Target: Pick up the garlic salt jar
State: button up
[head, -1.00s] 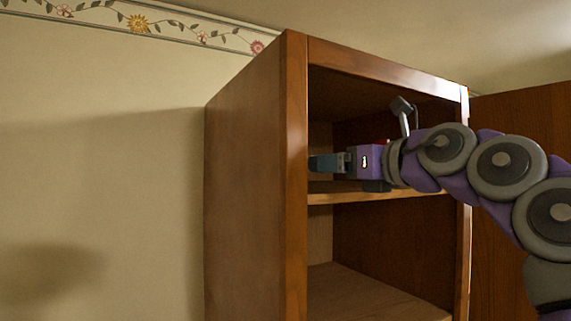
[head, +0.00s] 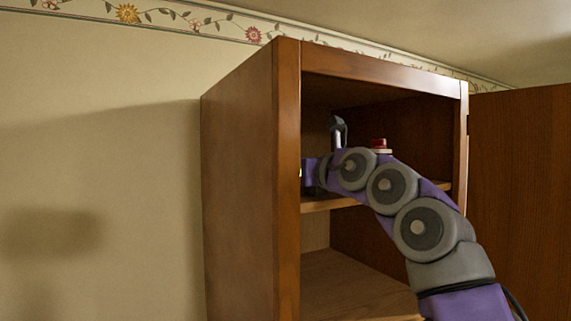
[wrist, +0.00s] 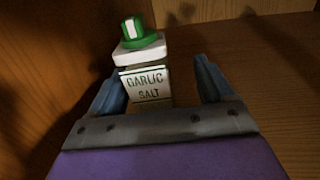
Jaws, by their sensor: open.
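The garlic salt jar (wrist: 148,84) shows in the wrist view. It is a pale, squarish jar with a "GARLIC SALT" label and a green-and-white top (wrist: 139,33), standing on a wooden shelf. My gripper (wrist: 162,76) is open, with one blue finger on each side of the jar's lower part. The jar sits nearer the left finger, with a wider gap to the right finger. I cannot tell whether the left finger touches it. In the head view the jar and the fingertips are hidden behind the cabinet's left side.
The open wooden cabinet (head: 240,185) has an upper shelf (head: 328,203) and a bare lower shelf (head: 350,285). A small red-topped object (head: 379,143) shows behind my arm. The cabinet door (head: 520,190) stands open at the right. The shelf right of the jar looks clear.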

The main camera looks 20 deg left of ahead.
jog(key=shift+s+a, duration=0.2)
jog(key=shift+a, duration=0.35)
jog(key=shift+a+f, duration=0.2)
jog(key=shift+a, duration=0.35)
jog(key=shift+c, duration=1.4)
jog(key=shift+w, duration=0.1)
jog(key=shift+c, duration=0.7)
jog(key=shift+d+r, duration=0.15)
jog(key=shift+d, duration=0.55)
jog(key=c, duration=0.7)
jog(key=shift+a, duration=0.1)
